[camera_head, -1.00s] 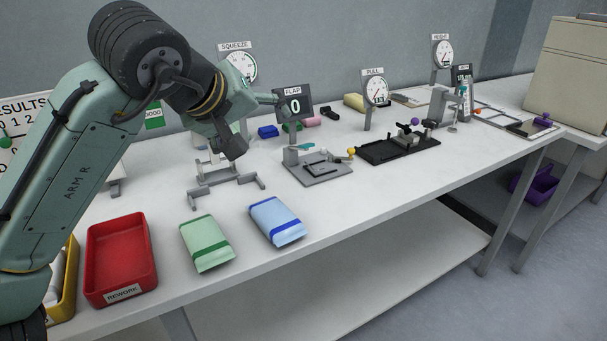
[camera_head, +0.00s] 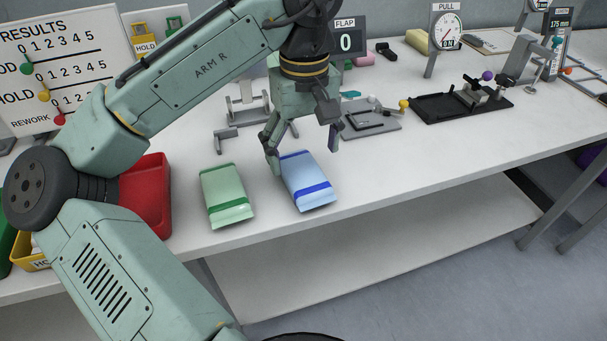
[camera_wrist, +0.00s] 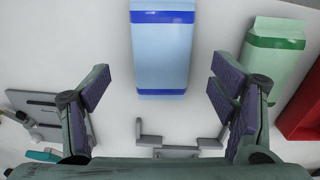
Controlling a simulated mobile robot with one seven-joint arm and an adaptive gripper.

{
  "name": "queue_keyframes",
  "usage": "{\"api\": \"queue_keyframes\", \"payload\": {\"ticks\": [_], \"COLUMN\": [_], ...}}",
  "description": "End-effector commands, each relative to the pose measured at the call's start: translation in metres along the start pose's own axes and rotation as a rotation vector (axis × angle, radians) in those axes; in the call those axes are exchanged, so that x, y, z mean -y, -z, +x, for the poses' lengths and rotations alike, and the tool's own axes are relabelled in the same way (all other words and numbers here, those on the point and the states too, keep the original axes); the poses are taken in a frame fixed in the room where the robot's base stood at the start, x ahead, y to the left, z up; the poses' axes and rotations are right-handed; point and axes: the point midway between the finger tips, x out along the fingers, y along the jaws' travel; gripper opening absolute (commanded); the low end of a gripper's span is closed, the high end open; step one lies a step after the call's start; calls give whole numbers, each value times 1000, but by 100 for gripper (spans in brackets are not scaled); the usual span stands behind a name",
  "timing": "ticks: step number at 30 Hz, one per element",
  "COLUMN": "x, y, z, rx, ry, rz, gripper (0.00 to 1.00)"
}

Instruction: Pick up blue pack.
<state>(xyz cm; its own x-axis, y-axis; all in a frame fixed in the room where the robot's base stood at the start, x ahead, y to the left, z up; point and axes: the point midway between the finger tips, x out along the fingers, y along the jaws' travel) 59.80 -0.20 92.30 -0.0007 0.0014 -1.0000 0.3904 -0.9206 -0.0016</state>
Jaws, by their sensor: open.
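The blue pack (camera_head: 306,182), light blue with darker blue bands, lies flat on the white table near its front edge. My gripper (camera_head: 303,160) is open and points down over the pack's far end, with nothing between its fingers. In the wrist view the blue pack (camera_wrist: 161,50) shows at the top middle, ahead of and between the two spread fingers of my gripper (camera_wrist: 160,90). The pack's far end is partly hidden by a finger in the head view. I cannot tell the exact height of the fingers above the table.
A green pack (camera_head: 226,195) lies just left of the blue one; it also shows in the wrist view (camera_wrist: 274,55). A red tray (camera_head: 148,205) stands further left, partly behind my arm. A grey stand (camera_head: 246,108) and a grey plate fixture (camera_head: 372,120) are behind. The table right of the pack is clear.

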Motion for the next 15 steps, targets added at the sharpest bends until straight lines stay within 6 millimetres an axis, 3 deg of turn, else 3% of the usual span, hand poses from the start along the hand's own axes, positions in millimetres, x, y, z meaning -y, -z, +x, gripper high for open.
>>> {"api": "queue_keyframes", "payload": {"ticks": [9, 15], "x": [3, 3], "y": [-1, -1], "z": [43, 48], "rx": [0, 0], "ry": [0, -2], "rz": [1, 1], "gripper": [78, 78]}}
